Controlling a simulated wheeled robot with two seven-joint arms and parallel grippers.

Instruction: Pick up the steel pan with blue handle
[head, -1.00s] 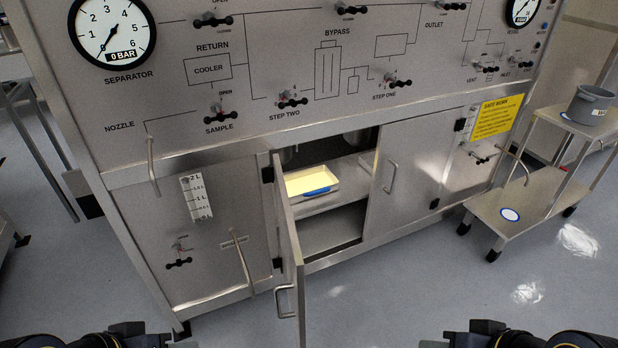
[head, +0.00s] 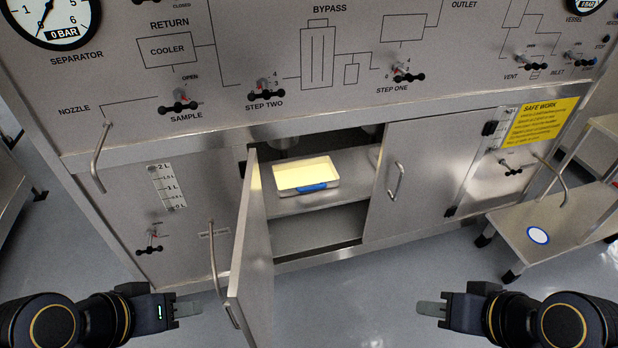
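The steel pan (head: 305,174) sits on the upper shelf inside the open cabinet. It is a shallow rectangular pan with a brightly lit, cream-looking inside. Its blue handle (head: 312,188) is on the near side and faces me. My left gripper (head: 188,308) is low at the left, outside the cabinet and left of the open door. My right gripper (head: 432,308) is low at the right, in front of the shut right door. Both are well apart from the pan. I cannot tell whether their fingers are apart.
The open cabinet door (head: 251,250) swings out toward me between my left gripper and the opening. The cabinet shelf (head: 345,188) has bare room right of the pan. The right cabinet door (head: 425,170) is shut. A steel cart (head: 575,215) stands at the right.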

